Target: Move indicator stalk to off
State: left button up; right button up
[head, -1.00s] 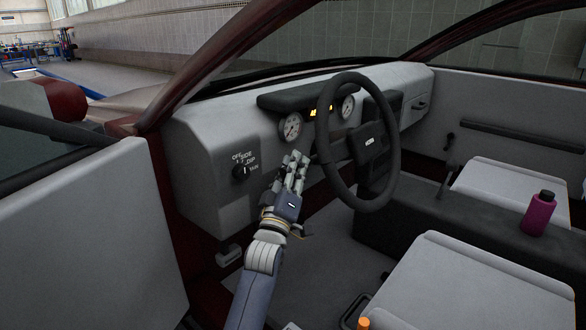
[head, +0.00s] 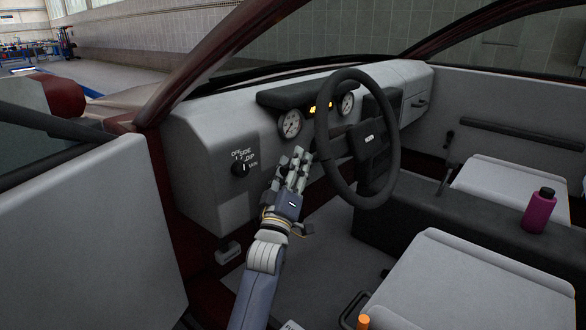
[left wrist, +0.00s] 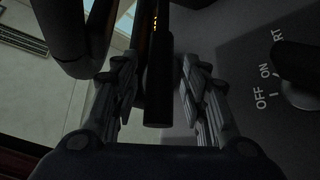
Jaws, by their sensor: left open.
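The indicator stalk (left wrist: 158,85) is a dark rod with a blunt end. In the left wrist view it stands between the two fingers of my left gripper (left wrist: 160,95), with visible gaps on both sides. The gripper is open and is not closed on the stalk. In the head view my left gripper (head: 297,163) is left of the steering wheel (head: 327,105), in front of the dashboard, and it largely hides the stalk. The stalk's base and its position marking cannot be made out. My right gripper is in neither view.
The wheel rim (left wrist: 72,35) is close on the left in the wrist view. A dark switch (left wrist: 298,62) marked OFF and ON is on the right. A seat (head: 455,275) and purple bottle (head: 538,213) are further right.

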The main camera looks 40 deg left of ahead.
pick_arm(q)
jog(key=v, duration=1.2)
jog(key=shift+f, duration=0.1)
